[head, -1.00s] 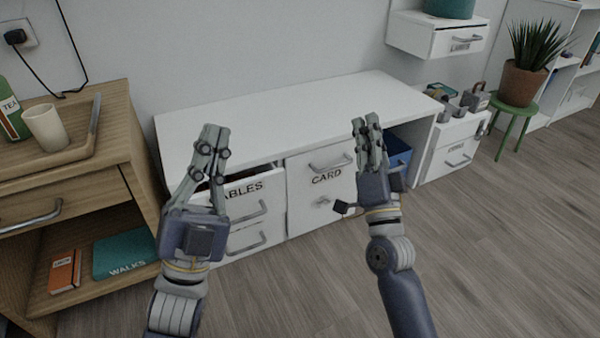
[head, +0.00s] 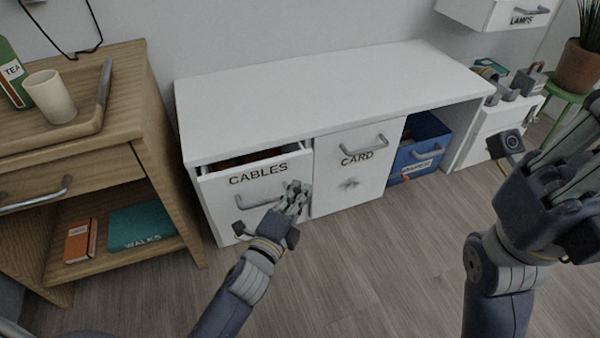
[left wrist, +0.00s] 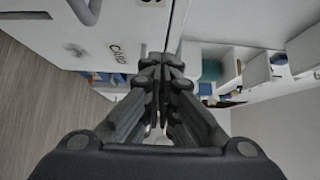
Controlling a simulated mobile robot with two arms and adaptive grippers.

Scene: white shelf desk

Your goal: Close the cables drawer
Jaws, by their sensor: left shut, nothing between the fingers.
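The white cables drawer (head: 256,173), labelled CABLES, is at the upper left of the white desk (head: 330,90). It stands partly pulled out, with dark contents showing in the gap above its front. Its grey handle (head: 258,201) is on the front. My left gripper (head: 297,188) is shut and empty, with its fingertips at the right side of the drawer front; I cannot tell whether they touch it. It also fills the middle of the left wrist view (left wrist: 160,75). My right gripper (head: 580,130) is raised at the right edge, partly cut off; its jaw state is unclear.
The CARD door (head: 352,170) is right of the drawer, and a blue bin (head: 420,150) sits in the open bay beyond. A wooden side table (head: 70,150) with a cup (head: 50,97) stands at the left. Free floor (head: 370,270) lies in front.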

